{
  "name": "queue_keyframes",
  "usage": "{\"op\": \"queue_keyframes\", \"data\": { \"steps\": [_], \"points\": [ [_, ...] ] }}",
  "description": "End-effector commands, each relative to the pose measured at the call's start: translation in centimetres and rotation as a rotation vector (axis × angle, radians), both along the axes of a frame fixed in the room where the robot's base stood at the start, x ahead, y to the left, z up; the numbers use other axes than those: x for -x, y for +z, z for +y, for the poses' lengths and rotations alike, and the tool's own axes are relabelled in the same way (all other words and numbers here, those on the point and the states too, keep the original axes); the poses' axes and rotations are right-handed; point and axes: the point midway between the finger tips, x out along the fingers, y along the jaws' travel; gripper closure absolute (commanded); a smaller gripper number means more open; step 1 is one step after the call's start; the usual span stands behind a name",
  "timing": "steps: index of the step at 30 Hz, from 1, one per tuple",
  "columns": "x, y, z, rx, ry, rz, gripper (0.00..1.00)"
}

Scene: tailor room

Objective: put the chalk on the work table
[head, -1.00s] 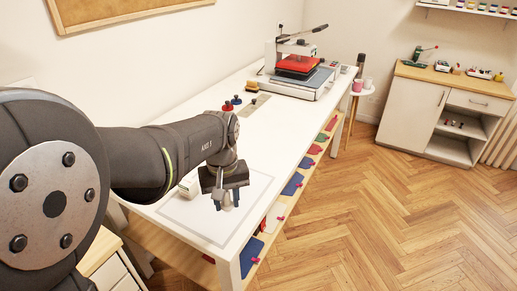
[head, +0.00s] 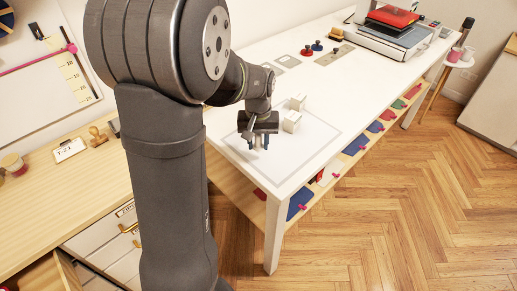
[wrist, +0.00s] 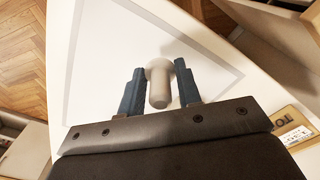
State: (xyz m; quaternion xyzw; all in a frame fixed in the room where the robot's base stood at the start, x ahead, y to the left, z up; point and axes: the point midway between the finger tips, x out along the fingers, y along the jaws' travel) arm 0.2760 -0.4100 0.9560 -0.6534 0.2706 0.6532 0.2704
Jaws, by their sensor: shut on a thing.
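My gripper (wrist: 160,90) is shut on a pale cylinder, which I take to be the chalk (wrist: 159,88). It has a rounded end and a wider pale part behind it, and sits between the two dark blue fingers. In the head view my gripper (head: 260,142) points down over the near left end of the white work table (head: 325,90), by a grey outlined square (head: 300,150). The chalk cannot be made out clearly there. I cannot tell whether it touches the table top.
Two small white blocks (head: 292,121) stand just beyond my gripper. Red and blue knobbed items (head: 307,55) and a press (head: 390,30) are farther back. A wooden counter (head: 60,205) with a stamp (head: 97,137) is at the left. The table's middle is clear.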

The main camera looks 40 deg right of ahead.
Motion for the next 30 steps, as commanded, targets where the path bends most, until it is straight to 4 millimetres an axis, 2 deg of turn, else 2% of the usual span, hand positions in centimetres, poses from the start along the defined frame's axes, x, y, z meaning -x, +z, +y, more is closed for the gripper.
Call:
{"op": "queue_keyframes", "data": {
  "steps": [6,17,18,21,30],
  "points": [
    [0.1,-3.1,0.1,-0.003,0.0,0.001,0.9],
    [0.1,-3.6,0.0,-0.001,0.0,0.001,0.9],
    [0.1,-3.7,0.0,-0.001,0.0,0.001,0.67],
    [0.1,-3.6,0.0,-0.001,0.0,0.001,0.47],
    [0.1,-3.5,0.0,0.0,0.0,0.0,0.47]
  ]
}}
